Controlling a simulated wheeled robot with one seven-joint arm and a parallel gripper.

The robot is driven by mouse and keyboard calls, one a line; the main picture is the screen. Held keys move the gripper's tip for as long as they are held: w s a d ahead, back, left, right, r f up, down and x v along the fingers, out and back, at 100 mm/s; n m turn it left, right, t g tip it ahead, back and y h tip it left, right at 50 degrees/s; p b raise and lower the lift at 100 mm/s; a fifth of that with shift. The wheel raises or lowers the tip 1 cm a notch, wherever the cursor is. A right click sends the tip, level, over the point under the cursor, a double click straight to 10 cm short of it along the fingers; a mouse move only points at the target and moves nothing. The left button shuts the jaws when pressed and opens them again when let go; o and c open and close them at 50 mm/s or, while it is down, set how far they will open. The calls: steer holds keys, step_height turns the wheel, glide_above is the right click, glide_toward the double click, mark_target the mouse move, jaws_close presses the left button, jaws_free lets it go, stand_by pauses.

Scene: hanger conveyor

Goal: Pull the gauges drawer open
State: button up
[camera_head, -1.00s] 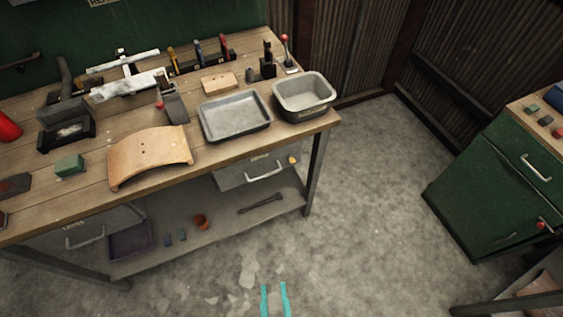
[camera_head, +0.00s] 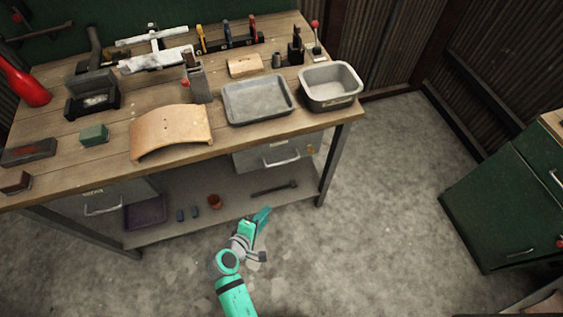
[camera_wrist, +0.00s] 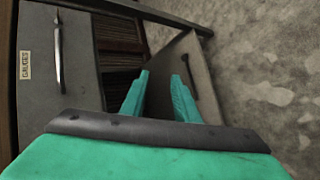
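The gauges drawer (camera_wrist: 75,85) is a grey front with a small "GAUGES" label (camera_wrist: 26,65) and a metal bar handle (camera_wrist: 58,55), at the left of the wrist view. It appears to be the right drawer under the workbench in the head view (camera_head: 250,160), below the grey trays, with its handle (camera_head: 283,162) facing out. It looks shut. My teal gripper (camera_head: 262,216) is low in front of the bench, below the drawer. In the wrist view my gripper (camera_wrist: 161,78) has its two fingers apart, empty, to the right of the handle and not touching it.
A lower shelf (camera_head: 235,205) holds a dark wrench (camera_head: 273,189), a small reddish pot (camera_head: 215,201) and a dark tray (camera_head: 145,212). Another handled drawer (camera_head: 125,195) is at the left. A bench leg (camera_head: 330,170) stands right. The floor in front is clear; a green cabinet (camera_head: 505,205) stands farther right.

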steer(key=w+r+h, duration=0.3)
steer(key=w+r, duration=0.2)
steer(key=h, duration=0.4)
glide_toward(281, 162)
steer(key=x, duration=1)
steer(key=shift+w+f, duration=0.1)
steer(key=shift+f, duration=0.25)
jaws_close()
